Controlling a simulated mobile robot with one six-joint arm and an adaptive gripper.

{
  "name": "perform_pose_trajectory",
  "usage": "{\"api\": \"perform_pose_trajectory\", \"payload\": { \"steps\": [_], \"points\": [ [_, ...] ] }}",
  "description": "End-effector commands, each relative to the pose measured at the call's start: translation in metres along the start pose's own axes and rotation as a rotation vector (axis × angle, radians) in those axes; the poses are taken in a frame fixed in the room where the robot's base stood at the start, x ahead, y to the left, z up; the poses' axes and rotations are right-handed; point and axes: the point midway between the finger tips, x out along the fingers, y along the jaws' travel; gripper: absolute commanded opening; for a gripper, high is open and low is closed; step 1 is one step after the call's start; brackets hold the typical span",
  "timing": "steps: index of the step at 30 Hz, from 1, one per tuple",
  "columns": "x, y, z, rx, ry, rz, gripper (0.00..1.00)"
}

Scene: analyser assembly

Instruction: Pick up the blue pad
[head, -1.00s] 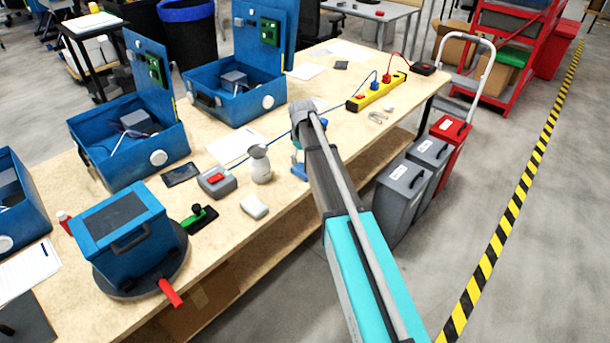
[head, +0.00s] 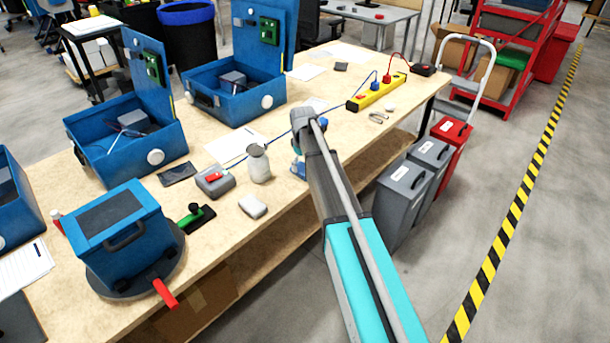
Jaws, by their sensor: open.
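A small blue piece (head: 299,170), which looks like the blue pad, lies on the wooden workbench (head: 330,128) near its front edge, just left of my arm. My arm partly covers it, so its full outline does not show. My arm reaches over the bench from the lower right, and its far end bends down close to the blue piece. The jaws of my gripper are hidden behind my arm, so I cannot tell whether they touch the piece.
A grey-white jar (head: 259,163), a white block (head: 252,206) and a grey box with a red top (head: 214,181) stand to the left. Blue open cases (head: 125,145) line the back. A yellow power strip (head: 377,92) lies right. Grey bins (head: 405,195) stand on the floor.

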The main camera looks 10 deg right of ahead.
Motion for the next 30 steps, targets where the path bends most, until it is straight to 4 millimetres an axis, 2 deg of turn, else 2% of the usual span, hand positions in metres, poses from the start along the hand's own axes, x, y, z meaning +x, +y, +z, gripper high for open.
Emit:
{"api": "perform_pose_trajectory", "payload": {
  "steps": [3,9,29,30],
  "points": [
    [0.013,0.000,0.000,0.000,0.000,0.000,1.00],
    [0.021,0.000,0.000,0.000,0.000,0.000,1.00],
    [0.021,0.000,0.000,0.000,0.000,0.000,1.00],
    [0.021,0.000,0.000,0.000,0.000,0.000,0.93]
  ]
}}
